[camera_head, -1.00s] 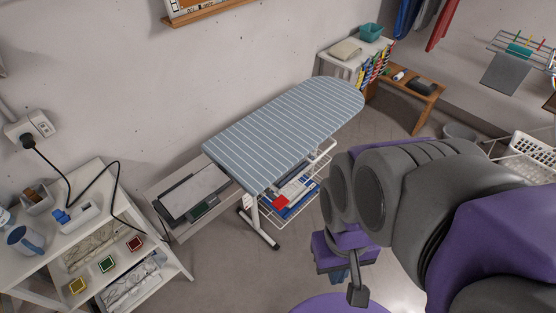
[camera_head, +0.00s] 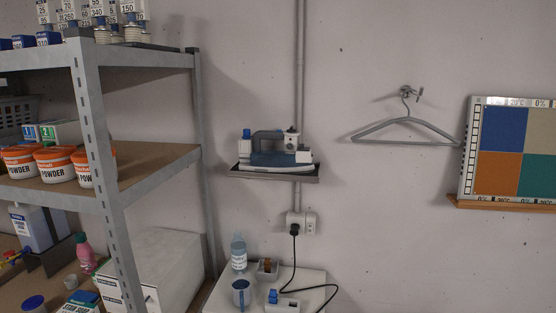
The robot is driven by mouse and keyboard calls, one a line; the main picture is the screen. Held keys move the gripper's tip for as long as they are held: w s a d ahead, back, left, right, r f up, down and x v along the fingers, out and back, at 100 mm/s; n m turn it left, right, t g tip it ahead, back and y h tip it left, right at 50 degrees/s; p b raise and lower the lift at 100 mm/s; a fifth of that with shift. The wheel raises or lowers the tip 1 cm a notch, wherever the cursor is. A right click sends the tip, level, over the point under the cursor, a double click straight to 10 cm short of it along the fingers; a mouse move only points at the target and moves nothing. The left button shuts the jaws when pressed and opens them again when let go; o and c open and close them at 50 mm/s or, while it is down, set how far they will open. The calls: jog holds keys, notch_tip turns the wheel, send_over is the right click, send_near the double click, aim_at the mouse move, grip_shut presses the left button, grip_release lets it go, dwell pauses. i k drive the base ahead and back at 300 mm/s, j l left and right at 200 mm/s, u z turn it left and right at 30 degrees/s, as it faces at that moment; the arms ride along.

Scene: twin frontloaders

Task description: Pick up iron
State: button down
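The iron (camera_head: 276,155) is blue, white and grey. It rests on a small dark wall shelf (camera_head: 274,173), right of the metal rack and above a wall socket. Its dark grey handle is on top. My gripper is not in this view, so its distance from the iron and its state cannot be seen.
A metal shelf rack (camera_head: 110,170) with powder tubs (camera_head: 52,164) stands on the left. Below the iron are a socket (camera_head: 300,223) with a black cable and a white table (camera_head: 312,280) holding a bottle (camera_head: 238,252) and blue mug (camera_head: 241,293). A clothes hanger (camera_head: 405,128) hangs to the right.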

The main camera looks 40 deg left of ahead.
aim_at(253, 158)
jog(key=u, duration=1.55)
jog(key=i+j+z, duration=0.1)
jog(key=i+z, duration=0.2)
jog(key=i, duration=0.15)
jog(key=i+j+z, duration=0.3)
jog(key=i, duration=0.15)
jog(key=l, duration=0.1)
